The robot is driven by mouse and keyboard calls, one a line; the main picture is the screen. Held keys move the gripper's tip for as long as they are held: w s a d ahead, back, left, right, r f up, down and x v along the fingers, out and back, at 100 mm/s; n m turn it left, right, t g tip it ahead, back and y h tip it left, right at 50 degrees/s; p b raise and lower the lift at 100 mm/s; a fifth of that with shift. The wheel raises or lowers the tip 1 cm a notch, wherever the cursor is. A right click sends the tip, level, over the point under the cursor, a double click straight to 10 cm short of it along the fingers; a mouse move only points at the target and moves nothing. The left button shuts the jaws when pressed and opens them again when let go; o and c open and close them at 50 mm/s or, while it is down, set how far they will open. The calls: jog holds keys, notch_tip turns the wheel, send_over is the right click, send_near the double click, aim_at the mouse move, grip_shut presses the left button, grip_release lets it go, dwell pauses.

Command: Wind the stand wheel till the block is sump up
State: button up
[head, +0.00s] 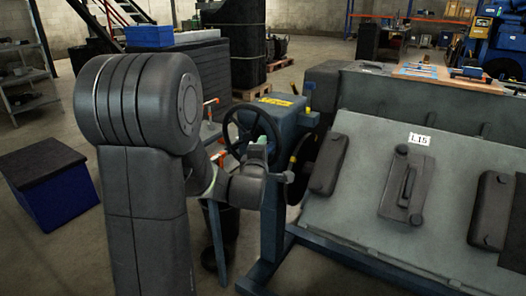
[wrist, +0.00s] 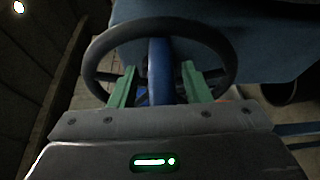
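The stand wheel (head: 228,128) is a dark hand wheel on the side of the blue stand gearbox (head: 288,117). Its rim also fills the upper middle of the wrist view (wrist: 160,28). The engine block (head: 365,152) is a big grey body to the right on the blue stand, its covered side sloping up towards me. My gripper (head: 258,149) is at the wheel, partly hidden by my arm in the head view. In the wrist view its green fingers (wrist: 159,68) stand apart, with a blue upright part between them and gaps on both sides. Contact with the rim is unclear.
The blue stand frame (head: 272,230) runs down beside my arm to the floor. A blue box with a dark lid (head: 55,185) is on the floor at left. A bench with tools (head: 425,73) stands behind the block. Open floor lies at lower left.

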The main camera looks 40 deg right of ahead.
jog(key=shift+f, duration=0.1)
jog(key=v, duration=1.3)
jog(key=shift+s+a, duration=0.25)
jog(key=shift+s, duration=0.05)
jog(key=w+a+m+g+h, duration=0.1)
jog(key=w+m+g+h, duration=0.15)
jog(key=m, duration=0.85)
jog(key=w+a+m+g+h, duration=0.1)
jog(key=m+g+h, duration=0.15)
jog(key=m, duration=0.75)
jog(key=shift+g+y, duration=0.4)
jog(key=shift+y, duration=0.1)
jog(key=b+x, duration=0.3)
jog(key=x, duration=1)
jog(key=shift+w+d+f, duration=0.1)
jog(key=shift+w+d, duration=0.1)
jog(key=shift+w, duration=0.1)
grip_shut()
